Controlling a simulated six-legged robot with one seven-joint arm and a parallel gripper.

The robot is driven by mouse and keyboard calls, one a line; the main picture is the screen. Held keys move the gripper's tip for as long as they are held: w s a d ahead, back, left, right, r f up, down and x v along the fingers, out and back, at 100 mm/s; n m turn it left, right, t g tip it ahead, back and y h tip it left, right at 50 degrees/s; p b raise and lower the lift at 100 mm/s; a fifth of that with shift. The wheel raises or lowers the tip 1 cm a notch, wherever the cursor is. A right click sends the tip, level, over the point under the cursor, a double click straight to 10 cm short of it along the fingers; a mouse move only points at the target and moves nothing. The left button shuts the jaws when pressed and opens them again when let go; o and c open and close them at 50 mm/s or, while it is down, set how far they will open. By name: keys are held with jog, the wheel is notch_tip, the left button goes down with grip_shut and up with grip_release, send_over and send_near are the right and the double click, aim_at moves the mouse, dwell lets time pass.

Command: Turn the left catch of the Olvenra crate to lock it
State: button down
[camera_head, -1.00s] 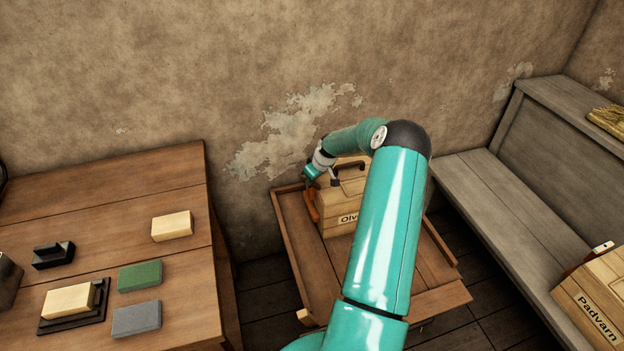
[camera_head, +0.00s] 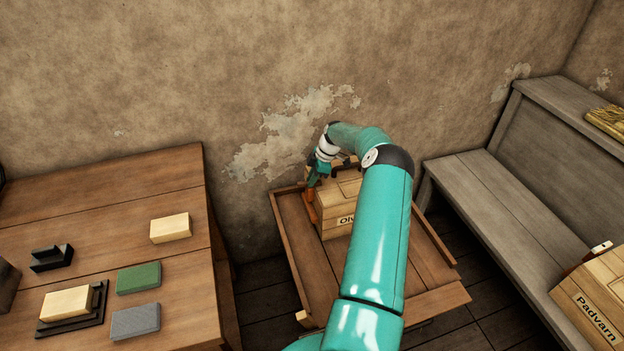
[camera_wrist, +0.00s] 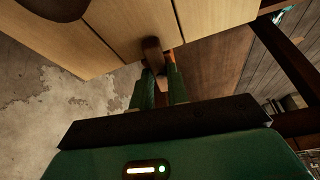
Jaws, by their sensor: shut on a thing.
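The Olvenra crate (camera_head: 341,222) is a pale wooden box with a dark handle, standing on a brown tray-like stand. My arm covers its right part and the end of its label. My gripper (camera_head: 312,190) is at the crate's left side. In the wrist view, my gripper's green fingers (camera_wrist: 163,88) are shut on the left catch (camera_wrist: 152,54), a brown bar against the crate's plank side (camera_wrist: 120,38). An orange part (camera_head: 310,211) shows below the gripper; I cannot tell what it belongs to. The catch's exact angle is hard to read.
The brown stand (camera_head: 303,258) has a raised rim and free room left of and before the crate. A plaster wall is close behind. A wooden table (camera_head: 190,290) with several blocks stands left. A grey bench (camera_head: 490,205) bears the Padvarn crate (camera_head: 598,300) at right.

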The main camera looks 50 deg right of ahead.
jog(key=shift+w+d+n+g, duration=0.15)
jog(key=shift+n+g, duration=0.15)
jog(key=shift+n, duration=0.6)
jog(key=c, duration=1.4)
grip_release()
jog(key=shift+o, duration=0.2)
jog(key=shift+r, duration=0.15)
jog(key=v, duration=1.3)
jog(key=shift+d+r, duration=0.2)
jog(key=shift+d, duration=0.1)
